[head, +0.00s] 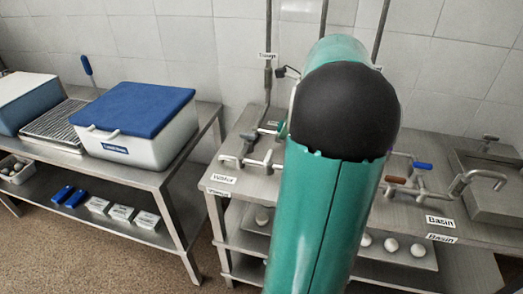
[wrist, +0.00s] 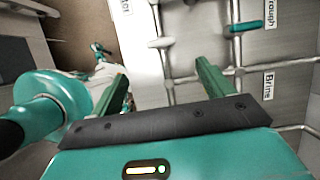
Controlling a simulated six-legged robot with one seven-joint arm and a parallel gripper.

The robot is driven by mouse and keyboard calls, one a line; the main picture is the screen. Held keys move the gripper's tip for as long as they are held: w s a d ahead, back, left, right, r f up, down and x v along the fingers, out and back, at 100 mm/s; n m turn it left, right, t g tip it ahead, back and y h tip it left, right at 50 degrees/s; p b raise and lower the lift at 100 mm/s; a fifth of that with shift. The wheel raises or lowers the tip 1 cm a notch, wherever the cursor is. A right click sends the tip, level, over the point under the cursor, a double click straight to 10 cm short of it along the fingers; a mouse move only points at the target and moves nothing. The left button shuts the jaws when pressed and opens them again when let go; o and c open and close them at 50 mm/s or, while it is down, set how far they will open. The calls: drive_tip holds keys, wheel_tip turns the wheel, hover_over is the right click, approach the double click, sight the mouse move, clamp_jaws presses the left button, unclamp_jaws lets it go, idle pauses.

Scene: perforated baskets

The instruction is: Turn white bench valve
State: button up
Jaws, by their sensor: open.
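Pale pipework with a whitish valve handle (head: 267,161) sits on the steel bench beside the Water label, left of my arm in the head view. In the wrist view a pale handle (wrist: 160,42), likely the same white valve, lies beyond the fingertips, near a label ending in "ter". My gripper (wrist: 161,70) is open, its two green fingers apart on either side of the pipe. Nothing is held. Whether a finger touches the pipe I cannot tell. My arm hides the gripper and the middle of the bench in the head view.
A teal handle (wrist: 246,27) and the Brine label (wrist: 268,86) are right of my fingers. Blue (head: 423,165) and brown (head: 397,180) handles are near the Basin label (head: 440,222). A blue-lidded white cooler (head: 150,145) stands on the left table. Vertical pipes rise behind the bench.

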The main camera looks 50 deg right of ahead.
sight(269, 155)
drive_tip(key=x, duration=1.3)
drive_tip(key=shift+w+f, duration=0.1)
drive_tip(key=shift+f, duration=0.2)
drive_tip(key=c, duration=1)
